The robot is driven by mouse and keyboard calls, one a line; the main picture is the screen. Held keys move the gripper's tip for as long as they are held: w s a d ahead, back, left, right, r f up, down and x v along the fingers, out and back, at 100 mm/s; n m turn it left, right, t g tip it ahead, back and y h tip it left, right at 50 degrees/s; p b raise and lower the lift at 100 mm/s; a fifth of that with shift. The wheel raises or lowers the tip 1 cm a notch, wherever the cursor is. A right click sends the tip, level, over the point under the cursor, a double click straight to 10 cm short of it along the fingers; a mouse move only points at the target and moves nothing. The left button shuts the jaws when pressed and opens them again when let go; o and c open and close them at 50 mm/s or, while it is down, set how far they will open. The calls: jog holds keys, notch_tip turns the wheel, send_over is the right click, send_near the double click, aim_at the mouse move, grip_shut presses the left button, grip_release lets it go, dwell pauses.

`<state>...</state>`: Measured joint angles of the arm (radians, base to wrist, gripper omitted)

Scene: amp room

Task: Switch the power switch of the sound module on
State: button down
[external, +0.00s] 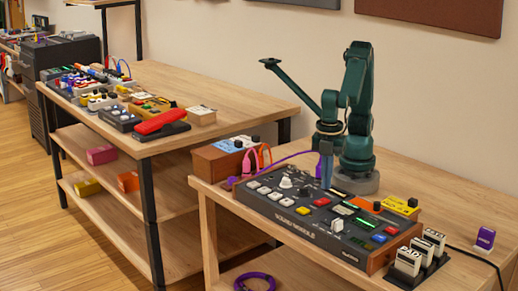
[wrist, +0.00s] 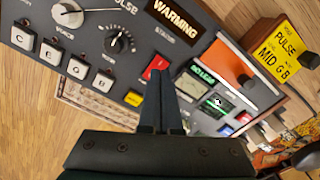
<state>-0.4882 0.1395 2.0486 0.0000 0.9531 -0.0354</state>
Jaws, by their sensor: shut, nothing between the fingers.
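The sound module (external: 290,219) is a dark panel with wooden sides on the near table, covered with keys, knobs and small displays. My gripper (external: 327,184) points down over its back middle part, with the fingers shut and empty. In the wrist view the shut fingertips (wrist: 160,72) lie beside a red control (wrist: 153,67), which they partly cover. A display reading WARNING (wrist: 178,20) is lit above it. I cannot tell which control is the power switch, nor whether the fingers touch the panel.
A yellow box (external: 400,206) stands behind the module's right end. An orange box with cables (external: 218,160) stands at its back left. Labelled blocks (external: 408,262) sit in a dark rack at the front right, with a purple block (external: 485,239) further right.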

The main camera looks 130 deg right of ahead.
aim_at(324, 199)
jog(key=shift+r, duration=1.95)
jog(key=s+d+r+m+t, duration=0.2)
jog(key=s+d+m+t, duration=0.3)
jog(key=d, duration=0.6)
jog(key=shift+s+r+m+t, duration=0.3)
jog(key=shift+s+r+m, duration=0.1)
jog(key=shift+s+m, duration=0.15)
